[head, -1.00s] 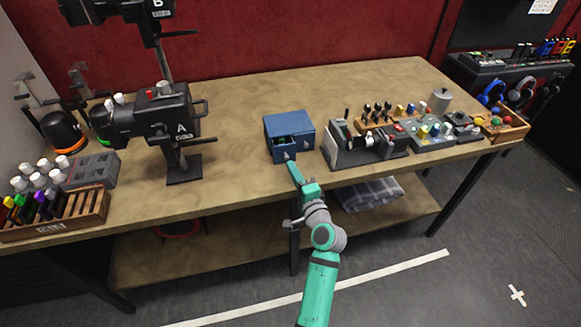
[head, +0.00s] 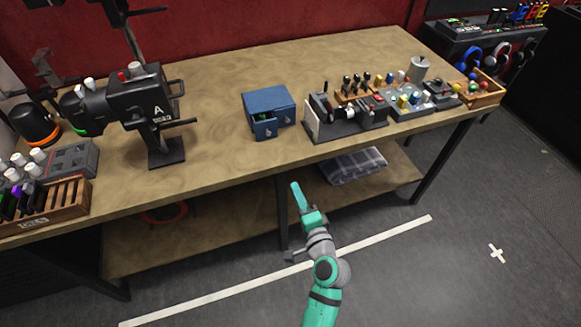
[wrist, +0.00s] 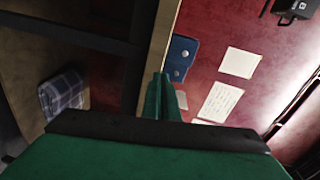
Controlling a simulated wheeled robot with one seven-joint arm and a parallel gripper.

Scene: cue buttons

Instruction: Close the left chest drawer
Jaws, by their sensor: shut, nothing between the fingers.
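A small blue chest (head: 268,98) with two side-by-side drawers stands on the workbench. Its left drawer (head: 265,131) sticks out partway toward the front edge, with something green showing inside. The right drawer looks flush. In the wrist view the chest (wrist: 182,50) shows two pale knobs; how far the drawer is out is hard to tell there. My gripper (head: 295,188) is shut and empty, in front of the bench and apart from the drawer, lower in the picture and a little to its right. Its green fingers also show in the wrist view (wrist: 163,88).
The workbench (head: 215,150) is bare left of the chest. A dark device with levers (head: 345,120) stands close on its right. A black machine marked A (head: 145,105) stands at the left. A folded plaid cloth (head: 352,165) lies on the lower shelf.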

